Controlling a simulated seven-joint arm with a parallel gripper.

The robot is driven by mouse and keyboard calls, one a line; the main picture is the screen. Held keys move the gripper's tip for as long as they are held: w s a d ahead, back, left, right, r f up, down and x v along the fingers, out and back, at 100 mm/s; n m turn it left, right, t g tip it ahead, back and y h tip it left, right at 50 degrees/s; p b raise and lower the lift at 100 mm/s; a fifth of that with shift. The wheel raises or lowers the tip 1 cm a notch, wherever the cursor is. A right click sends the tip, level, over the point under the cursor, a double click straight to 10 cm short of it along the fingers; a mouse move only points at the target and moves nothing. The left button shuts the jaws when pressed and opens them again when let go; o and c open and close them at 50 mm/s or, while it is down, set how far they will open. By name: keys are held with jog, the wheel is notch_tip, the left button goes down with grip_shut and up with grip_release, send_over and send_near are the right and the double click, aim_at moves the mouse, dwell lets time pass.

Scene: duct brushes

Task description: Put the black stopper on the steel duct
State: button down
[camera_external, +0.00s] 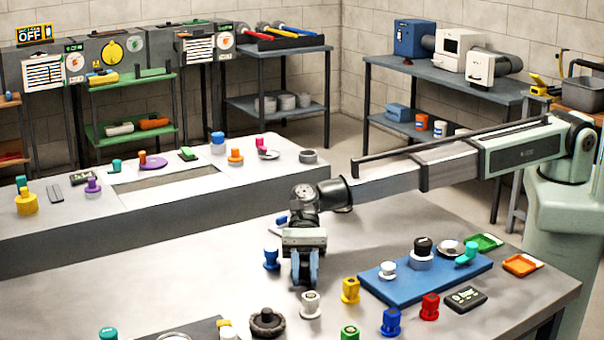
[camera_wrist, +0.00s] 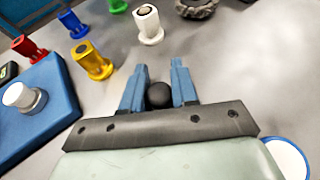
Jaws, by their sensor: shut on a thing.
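My gripper (camera_external: 304,280) is low over the middle of the near table, pointing down. In the wrist view its blue fingers (camera_wrist: 157,82) are closed around a round black knob, which I take as the black stopper (camera_wrist: 158,95). Its lower part is hidden. In the external view the fingers hide most of it. I cannot tell for sure which piece is the steel duct. A grey metallic collar (camera_external: 421,263) with a black top stands on the blue board, and a grey ring (camera_external: 308,156) lies on the far bench.
The blue board (camera_external: 405,293) also carries a white stopper (camera_external: 388,269) and a teal piece (camera_external: 467,253). White (camera_external: 311,305), yellow (camera_external: 351,290), blue (camera_external: 271,259) and red (camera_external: 430,307) flanged pieces stand around my gripper. A black knobbed wheel (camera_external: 267,323) lies in front.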

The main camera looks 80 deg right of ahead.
jog(key=shift+f, duration=0.1)
jog(key=c, duration=0.9)
grip_release()
jog(key=shift+o, duration=0.2)
jog(key=shift+d, duration=0.2)
jog(key=v, duration=1.1)
jog(key=shift+w+d+r, duration=0.1)
jog(key=shift+d+r, duration=0.15)
jog(key=shift+d, duration=0.1)
